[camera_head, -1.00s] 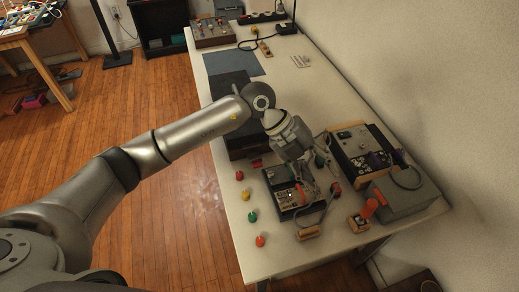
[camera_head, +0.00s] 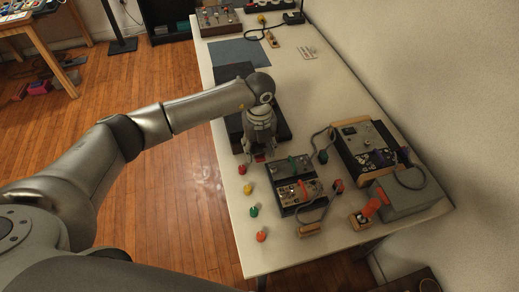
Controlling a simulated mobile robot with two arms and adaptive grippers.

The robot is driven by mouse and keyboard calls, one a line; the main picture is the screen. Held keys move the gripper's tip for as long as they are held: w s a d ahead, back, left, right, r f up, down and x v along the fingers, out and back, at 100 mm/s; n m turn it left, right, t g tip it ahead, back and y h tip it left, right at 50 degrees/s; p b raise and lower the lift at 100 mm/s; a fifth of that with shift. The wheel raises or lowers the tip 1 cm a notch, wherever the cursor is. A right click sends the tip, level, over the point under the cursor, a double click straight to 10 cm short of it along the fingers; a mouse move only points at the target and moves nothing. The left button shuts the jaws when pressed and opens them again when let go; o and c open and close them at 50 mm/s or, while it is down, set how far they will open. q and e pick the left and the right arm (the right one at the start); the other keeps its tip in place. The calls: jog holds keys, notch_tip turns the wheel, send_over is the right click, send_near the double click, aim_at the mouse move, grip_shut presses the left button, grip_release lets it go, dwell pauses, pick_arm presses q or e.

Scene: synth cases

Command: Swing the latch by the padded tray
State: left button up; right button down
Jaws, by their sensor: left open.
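My left gripper (camera_head: 259,149) points down over the near edge of a black tray-like block (camera_head: 284,132), and it is open. A small red part (camera_head: 259,158) shows just below its fingertips; I cannot tell whether they touch it or whether it is the latch. My forearm and wrist hide much of the black block. Whether the block is padded is too small to tell. My right gripper is not in view.
Dark panel boxes (camera_head: 284,167) with switches and a cable stand just right of the gripper. Several coloured knobs (camera_head: 253,211) line the table's left edge. A larger panel (camera_head: 350,130) and a grey box (camera_head: 415,203) stand further right.

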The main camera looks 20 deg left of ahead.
pick_arm(q)
jog(key=shift+f, duration=0.85)
jog(key=shift+c, duration=0.5)
jog(key=c, duration=0.7)
jog(key=shift+w+a+r+g+h+b, duration=0.1)
jog(key=shift+w+r+g+h+b, duration=0.1)
jog(key=shift+g+h+b, duration=0.25)
jog(key=shift+w+a+r+g+h+b, duration=0.1)
jog(key=shift+w+g+h+b, duration=0.2)
jog(key=shift+g, duration=0.25)
jog(key=shift+w+a+r+g+h+b, duration=0.1)
jog(key=shift+a+r+g+h+b, duration=0.15)
jog(key=shift+g+h+b, duration=0.35)
jog(key=shift+d+r, duration=0.1)
